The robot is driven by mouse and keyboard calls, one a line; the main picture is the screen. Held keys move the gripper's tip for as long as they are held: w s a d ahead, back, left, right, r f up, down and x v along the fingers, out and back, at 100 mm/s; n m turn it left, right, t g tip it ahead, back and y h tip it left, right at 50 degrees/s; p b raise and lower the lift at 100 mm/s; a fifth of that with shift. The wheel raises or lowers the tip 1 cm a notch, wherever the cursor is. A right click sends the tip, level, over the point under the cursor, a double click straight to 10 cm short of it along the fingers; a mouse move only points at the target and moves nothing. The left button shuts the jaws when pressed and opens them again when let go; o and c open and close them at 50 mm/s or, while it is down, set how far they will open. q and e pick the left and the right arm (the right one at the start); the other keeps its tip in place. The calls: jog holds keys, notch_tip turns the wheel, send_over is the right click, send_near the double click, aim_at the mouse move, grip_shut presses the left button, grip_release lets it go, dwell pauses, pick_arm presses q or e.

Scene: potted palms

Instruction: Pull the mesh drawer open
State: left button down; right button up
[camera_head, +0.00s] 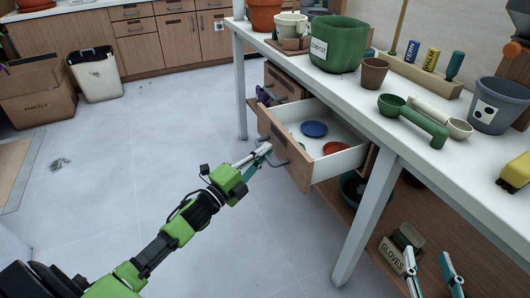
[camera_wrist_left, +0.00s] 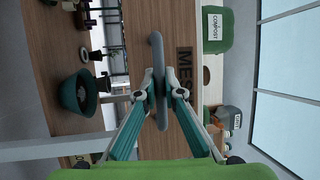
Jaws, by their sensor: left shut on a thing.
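The mesh drawer (camera_head: 298,171) under the bench stands pulled out, its white inside showing. A blue dish (camera_head: 314,129) and a red dish (camera_head: 335,148) lie in it. My left gripper (camera_head: 267,151) is at the grey handle on the drawer's wooden front. In the left wrist view, its fingers (camera_wrist_left: 161,100) close on the grey bar handle (camera_wrist_left: 157,52), beside a partly hidden "MES" label (camera_wrist_left: 184,68). My right gripper (camera_head: 428,256) is at the lower right, its teal fingers apart and nothing between them.
The white bench (camera_head: 350,92) carries a green pot (camera_head: 338,45), a brown pot (camera_head: 374,73), scoops and a grey bucket (camera_head: 497,105). A bench leg (camera_head: 368,218) stands right of the drawer. A gloves box (camera_head: 392,257) sits on the lower shelf.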

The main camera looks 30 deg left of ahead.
pick_arm(q)
jog(key=c, duration=2.1)
grip_release()
jog(key=shift+c, duration=0.2)
jog(key=v, duration=1.2)
